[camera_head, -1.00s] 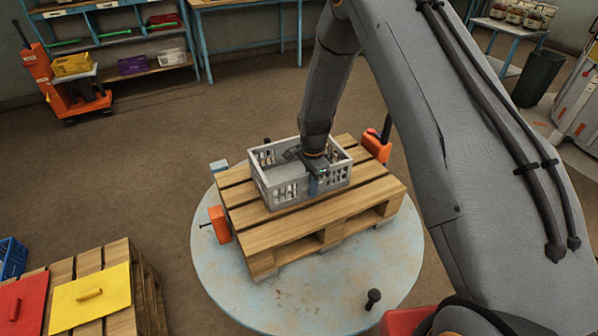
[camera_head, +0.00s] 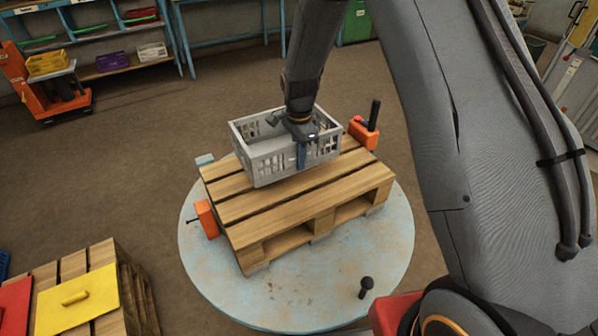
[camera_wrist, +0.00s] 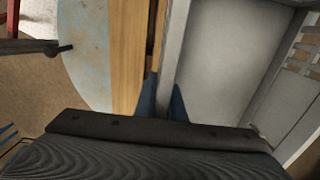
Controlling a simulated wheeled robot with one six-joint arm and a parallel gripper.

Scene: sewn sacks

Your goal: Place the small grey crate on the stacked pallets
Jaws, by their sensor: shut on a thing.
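The small grey crate (camera_head: 272,165) has slotted walls and an open top. In the head view it hangs level, slightly above the wooden pallet (camera_head: 290,205) on the round pale-blue platform (camera_head: 300,290). My gripper (camera_head: 302,150) is shut on the crate's near wall, one finger showing outside it. In the wrist view the grey wall (camera_wrist: 174,50) runs between my fingers, with the crate's floor (camera_wrist: 220,60) to its right. At the lower left stands slatted woodwork (camera_head: 100,255), perhaps the stacked pallets, with a yellow panel (camera_head: 78,300) and a red panel (camera_head: 14,308) on top.
Orange clamps stand at the pallet's left (camera_head: 206,218) and back right (camera_head: 362,134). A black knob (camera_head: 366,284) rises from the platform's front. An orange truck (camera_head: 50,95) and shelves (camera_head: 115,50) are behind. Brown floor (camera_head: 130,170) is clear between pallet and woodwork.

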